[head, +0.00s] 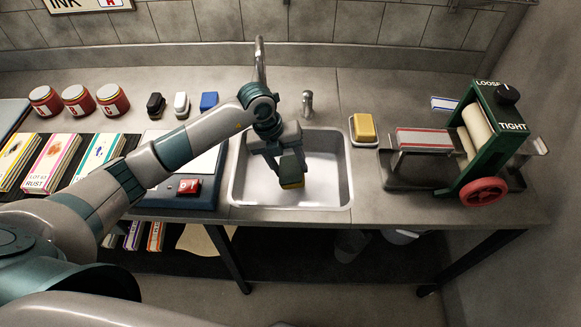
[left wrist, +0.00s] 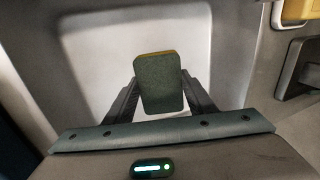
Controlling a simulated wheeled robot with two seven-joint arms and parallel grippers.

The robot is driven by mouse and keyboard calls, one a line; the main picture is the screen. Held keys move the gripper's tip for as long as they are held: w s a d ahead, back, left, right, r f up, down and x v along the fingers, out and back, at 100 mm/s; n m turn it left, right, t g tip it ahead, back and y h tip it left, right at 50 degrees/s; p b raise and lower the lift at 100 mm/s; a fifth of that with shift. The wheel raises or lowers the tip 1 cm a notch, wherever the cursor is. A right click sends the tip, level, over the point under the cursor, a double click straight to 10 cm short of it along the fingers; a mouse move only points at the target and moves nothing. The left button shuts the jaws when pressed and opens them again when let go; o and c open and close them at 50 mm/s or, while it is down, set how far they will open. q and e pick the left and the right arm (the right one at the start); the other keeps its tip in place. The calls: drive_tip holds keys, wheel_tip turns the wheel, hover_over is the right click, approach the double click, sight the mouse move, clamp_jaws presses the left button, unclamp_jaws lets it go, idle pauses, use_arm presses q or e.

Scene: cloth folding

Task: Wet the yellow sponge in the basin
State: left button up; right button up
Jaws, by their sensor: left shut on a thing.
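The yellow sponge (head: 292,184) is at the tips of my left gripper (head: 290,174), over or inside the steel basin (head: 330,178). In the left wrist view the sponge (left wrist: 158,85) stands between the two fingers of my left gripper (left wrist: 160,95). Its dark grey-green face is towards the camera and a yellow edge shows on top. The gripper is shut on it. I cannot tell whether the sponge touches the basin floor, and no water is clearly visible. The faucet (head: 260,60) rises behind the basin, partly hidden by my left arm. My right gripper is out of view.
A second yellow block (head: 364,126) lies in a white dish right of the basin. A green roller press (head: 480,140) stands farther right. Red jars (head: 77,101) and small coloured blocks (head: 209,101) line the back.

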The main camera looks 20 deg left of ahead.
sight(289, 167)
use_arm(q)
drive_tip(key=shift+r, duration=0.15)
drive_tip(key=shift+r+p, duration=2.7)
drive_tip(key=shift+r, duration=1.1)
drive_tip(key=shift+r+p, duration=0.75)
drive_tip(key=shift+r, duration=0.45)
wheel_tip(289, 167, up, 4)
drive_tip(key=shift+p, duration=1.25)
drive_tip(key=shift+s, duration=0.1)
